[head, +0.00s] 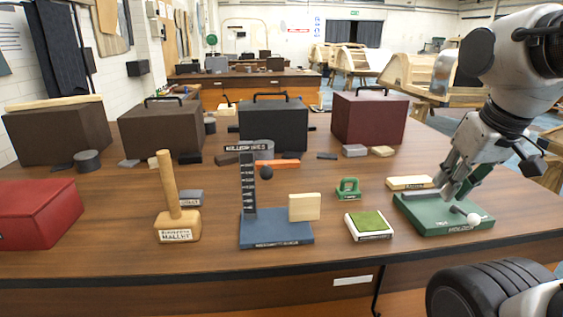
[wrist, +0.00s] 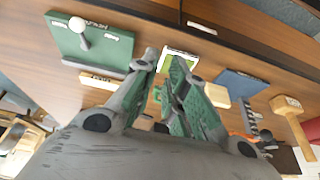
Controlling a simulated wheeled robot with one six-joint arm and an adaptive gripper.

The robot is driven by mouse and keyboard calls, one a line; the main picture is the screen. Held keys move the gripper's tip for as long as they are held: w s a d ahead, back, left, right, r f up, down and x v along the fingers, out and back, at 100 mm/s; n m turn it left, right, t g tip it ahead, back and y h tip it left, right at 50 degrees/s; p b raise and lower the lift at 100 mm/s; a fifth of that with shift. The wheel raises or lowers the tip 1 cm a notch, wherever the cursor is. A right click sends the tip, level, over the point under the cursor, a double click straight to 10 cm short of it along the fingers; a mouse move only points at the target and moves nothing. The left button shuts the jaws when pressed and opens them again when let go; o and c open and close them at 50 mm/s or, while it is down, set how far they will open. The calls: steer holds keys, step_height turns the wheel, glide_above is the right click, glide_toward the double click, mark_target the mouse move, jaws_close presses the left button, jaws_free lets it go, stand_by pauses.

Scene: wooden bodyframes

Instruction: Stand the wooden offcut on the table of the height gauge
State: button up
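A pale wooden block (head: 304,207), which looks like the offcut, stands upright at the right end of the height gauge's blue table (head: 275,232). It seems to rest there, its right side reaching slightly past the table's edge. The gauge's dark graduated column (head: 249,185) rises at the left end, with a dark round knob beside it. The block also shows in the wrist view (wrist: 217,96), beside the blue table (wrist: 243,83). My gripper (head: 455,188) is open and empty, well to the right of the block, above the green board. Its fingers (wrist: 166,62) are apart in the wrist view.
The green board with a white ball (head: 440,225) lies below my gripper, with another pale wood piece (head: 409,182) behind it. A green-topped pad (head: 369,225) and small green clamp-like item (head: 348,188) lie between. A wooden mallet (head: 178,230) stands left. Cases line the back.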

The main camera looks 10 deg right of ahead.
mark_target(304, 207)
steer(key=w+a+f+g, duration=0.1)
steer(key=w+a+f+n+g, duration=0.1)
steer(key=w, duration=0.1)
steer(key=shift+w+a+f, duration=0.2)
steer(key=shift+a+f, duration=0.15)
jaws_close()
steer(key=w+a+f+n+g, duration=0.1)
steer(key=w+a+f+n, duration=0.1)
steer(key=w+a+n, duration=0.5)
steer(key=w+a+f+n+g, duration=0.1)
steer(key=w+a+f+n, duration=0.15)
steer(key=w+n, duration=0.7)
steer(key=shift+n, duration=0.25)
steer(key=f, duration=0.6)
steer(key=s+f, duration=0.1)
steer(key=f, duration=0.2)
steer(key=shift+f, duration=0.25)
steer(key=a, duration=0.2)
steer(key=shift+a+r, duration=0.1)
steer(key=shift+a, duration=0.95)
steer(key=shift+a, duration=0.1)
